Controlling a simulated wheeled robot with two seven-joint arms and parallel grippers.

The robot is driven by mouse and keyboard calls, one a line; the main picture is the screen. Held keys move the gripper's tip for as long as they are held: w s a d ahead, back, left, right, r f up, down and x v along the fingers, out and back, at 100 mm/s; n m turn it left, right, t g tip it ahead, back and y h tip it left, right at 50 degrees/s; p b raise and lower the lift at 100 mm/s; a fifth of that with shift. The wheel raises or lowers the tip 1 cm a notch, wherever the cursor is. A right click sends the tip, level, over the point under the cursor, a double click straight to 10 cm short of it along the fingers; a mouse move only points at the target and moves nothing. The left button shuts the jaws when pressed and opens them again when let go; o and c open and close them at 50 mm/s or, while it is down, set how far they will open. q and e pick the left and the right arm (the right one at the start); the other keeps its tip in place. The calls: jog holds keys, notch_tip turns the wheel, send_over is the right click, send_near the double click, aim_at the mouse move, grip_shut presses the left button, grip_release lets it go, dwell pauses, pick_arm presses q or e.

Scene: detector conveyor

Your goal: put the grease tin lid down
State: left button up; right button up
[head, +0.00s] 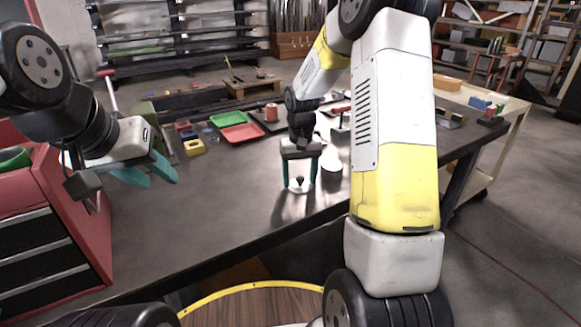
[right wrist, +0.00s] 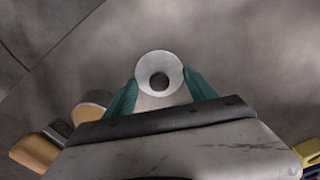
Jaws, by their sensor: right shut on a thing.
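The grease tin lid is a pale disc with a dark knob. In the head view the lid (head: 299,186) is low over the grey table, between the teal fingers of my right gripper (head: 300,183). In the right wrist view the fingers (right wrist: 158,88) grip both sides of the lid (right wrist: 145,65). I cannot tell whether it touches the table. A pale round tin (head: 331,170), probably the grease tin, stands just right of that gripper; its tan top (right wrist: 96,98) shows in the right wrist view. My left gripper (head: 147,174) hangs empty at the left, teal fingers apart.
The table (head: 230,200) is clear left of and in front of the lid. Red (head: 243,132) and green (head: 228,118) trays, a yellow block (head: 194,147) and small parts lie farther back. A red drawer cabinet (head: 80,215) stands at the left.

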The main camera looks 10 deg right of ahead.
aim_at(300, 177)
jog(key=o, duration=1.3)
notch_tip(300, 177, up, 12)
jog(key=s+r+t, duration=0.3)
jog(key=s+r, duration=0.6)
jog(key=s, duration=0.3)
jog(key=shift+s+a+r+t+y, duration=0.15)
jog(key=shift+s+a+t+y, duration=0.3)
jog(key=shift+s, duration=1.65)
jog(key=shift+s+a+r+t+y, duration=0.25)
jog(key=shift+s+t, duration=0.35)
jog(key=shift+s, duration=1.55)
jog(key=shift+s+a+r+t+y, duration=0.1)
jog(key=shift+s+a+t+y, duration=0.4)
jog(key=shift+s, duration=1.6)
jog(key=shift+d, duration=0.1)
